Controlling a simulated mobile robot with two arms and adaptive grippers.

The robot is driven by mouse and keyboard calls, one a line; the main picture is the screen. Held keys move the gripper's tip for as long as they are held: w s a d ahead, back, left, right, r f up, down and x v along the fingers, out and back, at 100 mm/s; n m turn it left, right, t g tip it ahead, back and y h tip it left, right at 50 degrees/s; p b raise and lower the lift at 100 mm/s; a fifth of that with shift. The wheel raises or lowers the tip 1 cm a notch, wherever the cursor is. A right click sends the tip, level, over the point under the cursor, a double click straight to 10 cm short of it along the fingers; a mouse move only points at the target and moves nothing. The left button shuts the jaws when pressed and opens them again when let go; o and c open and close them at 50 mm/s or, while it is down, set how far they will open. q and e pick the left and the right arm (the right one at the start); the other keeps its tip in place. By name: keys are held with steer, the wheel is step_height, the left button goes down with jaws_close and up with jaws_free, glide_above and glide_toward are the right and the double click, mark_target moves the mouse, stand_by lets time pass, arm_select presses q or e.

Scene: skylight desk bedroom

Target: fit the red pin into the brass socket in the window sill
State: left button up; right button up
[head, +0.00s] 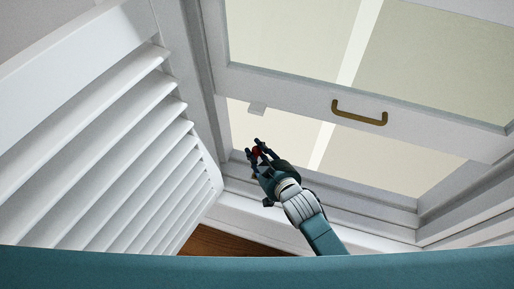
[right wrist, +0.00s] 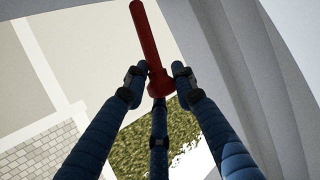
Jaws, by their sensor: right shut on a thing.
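My right gripper (head: 259,149) is in front of the lower window opening, close to the left side of the frame. Its blue fingers are shut on the red pin (head: 257,152), which is mostly covered by them in the head view. In the right wrist view the pin (right wrist: 144,32) is long and slim, pointing away past the fingertips (right wrist: 157,82), with its wider end between them. The sill (head: 345,207) runs below the opening. I cannot make out the brass socket for certain in either view. My left gripper is not in view.
A white louvred shutter (head: 110,150) stands close to the left of my right gripper. The window sash (head: 290,88) with a brass handle (head: 360,113) is above it. A strip of wooden floor (head: 225,243) shows below. The sill to the right looks clear.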

steer(key=shift+r+n+p, duration=0.15)
steer(key=shift+n+p, duration=0.3)
steer(key=shift+n, duration=0.45)
step_height(320, 180, down, 6)
steer(key=b, duration=0.4)
steer(key=shift+p, duration=0.35)
stand_by(1.3)
steer(key=shift+f+b, duration=1.55)
steer(key=shift+f, duration=0.5)
steer(key=o, duration=1.1)
steer(key=shift+s, duration=0.15)
